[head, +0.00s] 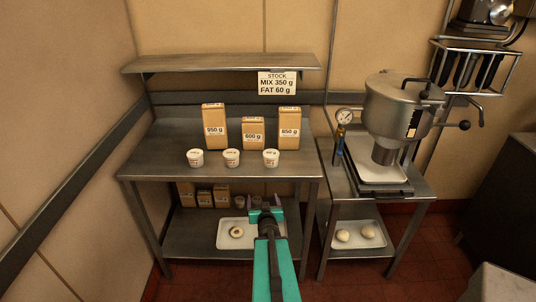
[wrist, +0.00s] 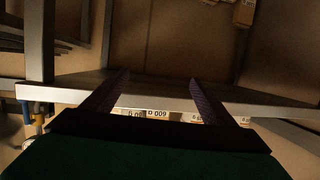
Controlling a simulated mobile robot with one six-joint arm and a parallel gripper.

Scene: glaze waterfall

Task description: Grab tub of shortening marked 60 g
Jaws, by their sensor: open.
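Three small white tubs stand in a row near the front edge of the steel table (head: 150,172): a left tub (head: 195,159), a middle tub (head: 231,159) and a right tub (head: 271,159). Their labels are too small to read surely, so I cannot tell which is marked 60 g. My gripper (head: 266,203) is open and empty, in front of the table and below its top in the picture, nearest the right tub. In the wrist view my gripper's two dark fingers (wrist: 160,82) stand apart with the table's edge behind them.
Three brown bags stand behind the tubs: a left bag (head: 214,128), a middle one (head: 253,133) and a right one (head: 289,128). A sign (head: 277,83) reads MIX 350 g, FAT 60 g. The lower shelf holds a tray (head: 225,241) and bags.

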